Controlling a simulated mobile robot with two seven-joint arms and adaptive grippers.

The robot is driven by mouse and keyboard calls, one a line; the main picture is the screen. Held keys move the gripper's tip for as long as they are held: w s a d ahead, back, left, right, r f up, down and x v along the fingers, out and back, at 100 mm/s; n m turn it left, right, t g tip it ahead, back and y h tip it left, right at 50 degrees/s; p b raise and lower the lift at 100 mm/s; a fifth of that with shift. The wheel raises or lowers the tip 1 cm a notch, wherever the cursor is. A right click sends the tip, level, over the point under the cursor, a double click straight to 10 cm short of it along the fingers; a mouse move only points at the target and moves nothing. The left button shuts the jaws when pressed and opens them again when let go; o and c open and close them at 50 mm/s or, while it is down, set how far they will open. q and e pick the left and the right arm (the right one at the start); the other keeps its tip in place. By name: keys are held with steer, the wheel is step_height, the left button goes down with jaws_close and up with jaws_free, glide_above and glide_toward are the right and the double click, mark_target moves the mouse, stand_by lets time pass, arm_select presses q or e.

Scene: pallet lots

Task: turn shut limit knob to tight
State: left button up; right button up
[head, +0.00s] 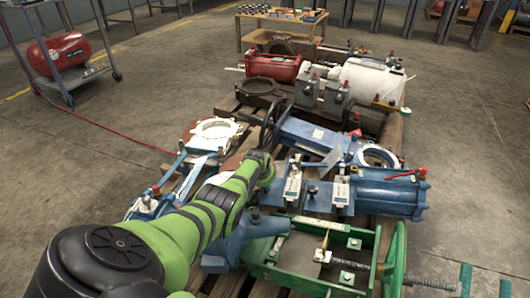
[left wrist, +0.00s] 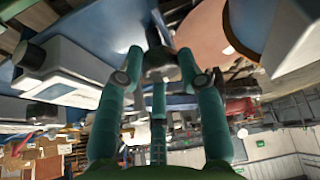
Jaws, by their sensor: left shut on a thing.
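My left gripper (left wrist: 160,62) is closed around a small dark grey knob (left wrist: 158,72) in the left wrist view. The fingertips hide much of it, and no marking or pointer on it can be read. In the head view my green left arm reaches to the blue valve equipment on the pallet. Its wrist hides the fingers and the knob there. Close by are two light grey boxes (head: 293,184) beside a blue cylinder actuator (head: 388,194). My right gripper is not in view.
A dark handwheel (head: 270,124) stands just beyond my wrist. A green frame (head: 300,274) with a green handwheel (head: 394,262) lies in front. A red cylinder (head: 274,67) and a white tank (head: 368,82) are farther back. Bare floor (head: 470,150) lies to the right.

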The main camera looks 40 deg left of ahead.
arm_select(q)
steer(key=shift+w+a+r, duration=0.2)
steer(key=shift+a+r, duration=0.1)
steer(key=shift+a, duration=0.05)
steer(key=o, duration=1)
steer(key=shift+o, duration=0.6)
steer(key=shift+f, duration=0.1)
steer(key=shift+d+f, duration=0.1)
step_height(320, 180, up, 10)
